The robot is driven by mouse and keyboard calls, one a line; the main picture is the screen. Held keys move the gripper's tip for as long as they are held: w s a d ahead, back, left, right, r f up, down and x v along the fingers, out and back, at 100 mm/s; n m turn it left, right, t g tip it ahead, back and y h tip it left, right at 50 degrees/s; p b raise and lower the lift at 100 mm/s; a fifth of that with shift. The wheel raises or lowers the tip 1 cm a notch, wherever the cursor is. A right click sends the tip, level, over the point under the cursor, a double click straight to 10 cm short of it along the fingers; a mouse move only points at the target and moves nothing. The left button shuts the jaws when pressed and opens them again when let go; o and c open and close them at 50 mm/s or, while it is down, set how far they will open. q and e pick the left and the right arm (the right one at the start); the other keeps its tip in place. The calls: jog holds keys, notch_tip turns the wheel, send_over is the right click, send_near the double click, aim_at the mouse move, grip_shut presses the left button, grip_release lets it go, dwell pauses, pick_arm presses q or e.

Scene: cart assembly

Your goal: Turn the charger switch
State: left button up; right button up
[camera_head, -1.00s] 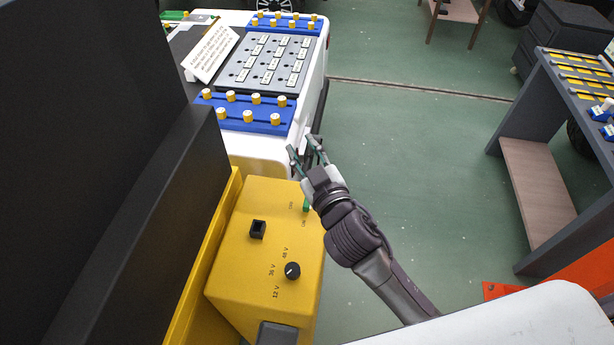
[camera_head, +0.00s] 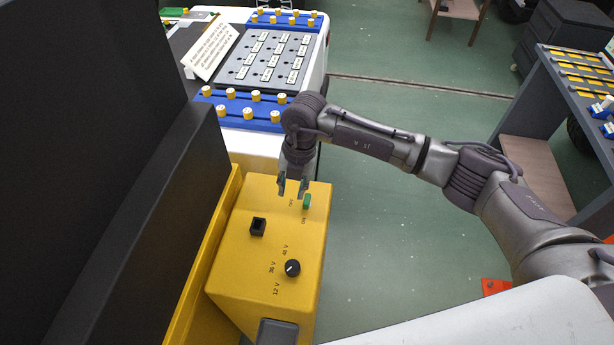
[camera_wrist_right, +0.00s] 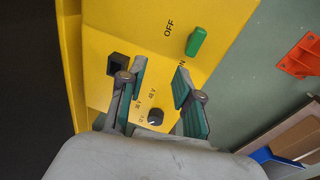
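The yellow charger (camera_head: 246,262) stands at lower centre in the head view. Its green switch (camera_head: 307,201) sits near the top right of its face, between the OFF and ON labels; it also shows in the right wrist view (camera_wrist_right: 196,41). A black voltage knob (camera_head: 292,268) and a black square socket (camera_head: 258,227) are on the same face. My right gripper (camera_head: 292,190) points down over the charger, just left of the green switch. Its fingers are apart with nothing between them in the right wrist view (camera_wrist_right: 158,90). My left gripper is not in view.
A white cart (camera_head: 254,143) with blue strips (camera_head: 236,113) and a grey panel stands behind the charger. A large black panel (camera_head: 90,170) fills the left. A grey table (camera_head: 560,100) stands at right. Green floor is open between them.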

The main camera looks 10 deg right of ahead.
aim_at(307, 199)
jog(key=d, duration=0.1)
jog(key=w+d+h, duration=0.1)
jog(key=d, duration=0.1)
jog(key=shift+w+d+r+m+h, duration=0.15)
jog(key=shift+d+r+m+h, duration=0.1)
jog(key=shift+m+h, duration=0.05)
jog(key=shift+d, duration=0.2)
notch_tip(307, 199, down, 8)
jog(key=b, duration=0.5)
jog(key=shift+a+b, duration=0.1)
jog(key=shift+b, duration=0.3)
jog(key=shift+r, duration=0.15)
grip_shut()
